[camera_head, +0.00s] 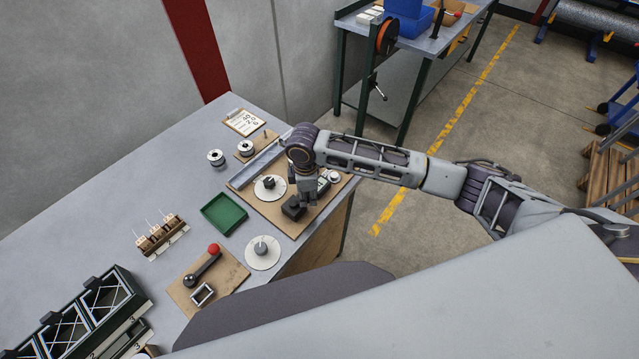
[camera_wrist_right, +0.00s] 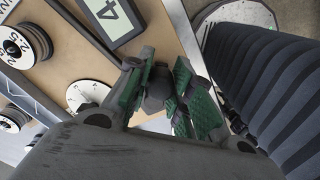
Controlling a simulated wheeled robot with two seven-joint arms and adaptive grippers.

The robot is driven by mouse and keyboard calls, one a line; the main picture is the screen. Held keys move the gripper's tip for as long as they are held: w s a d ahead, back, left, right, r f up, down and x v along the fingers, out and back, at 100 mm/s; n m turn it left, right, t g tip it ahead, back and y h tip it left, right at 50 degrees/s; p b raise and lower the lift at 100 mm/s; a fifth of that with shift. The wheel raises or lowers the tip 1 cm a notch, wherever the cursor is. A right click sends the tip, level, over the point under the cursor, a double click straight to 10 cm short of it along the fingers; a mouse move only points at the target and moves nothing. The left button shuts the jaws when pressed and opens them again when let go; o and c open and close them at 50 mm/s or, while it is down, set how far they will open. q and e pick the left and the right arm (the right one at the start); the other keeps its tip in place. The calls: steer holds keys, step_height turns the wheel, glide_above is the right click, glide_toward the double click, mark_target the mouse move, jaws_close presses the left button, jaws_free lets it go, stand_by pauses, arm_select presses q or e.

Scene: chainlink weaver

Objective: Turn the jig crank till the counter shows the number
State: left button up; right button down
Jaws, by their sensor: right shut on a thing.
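The wooden jig board (camera_head: 243,186) lies at the table's right end, with a white dial (camera_head: 268,188) on it. My right gripper (camera_head: 305,199) points down over the board's right part, beside a dark block (camera_head: 293,208). In the right wrist view my right gripper (camera_wrist_right: 164,100) is shut, its green pads around a dark grey knob that I take for the crank handle (camera_wrist_right: 156,90). The rest of the crank is mostly hidden by the fingers. The counter (camera_wrist_right: 114,17) shows a 4, seen tilted and cut by the frame's top. My left gripper is not in view.
A paper card with figures (camera_head: 244,122) lies at the back. A green tray (camera_head: 223,213), a second white dial (camera_head: 263,252) and a red-knobbed lever (camera_head: 204,263) lie nearby. A dark green rack (camera_head: 92,318) stands at the lower left.

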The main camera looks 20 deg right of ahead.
steer(key=shift+s+a+f, duration=0.1)
steer(key=shift+s+a, duration=0.15)
steer(key=shift+s, duration=0.65)
steer(key=shift+s+a, duration=0.85)
steer(key=shift+s, duration=0.15)
steer(key=shift+a, duration=0.1)
steer(key=shift+s+a, duration=0.35)
steer(key=shift+a, duration=0.7)
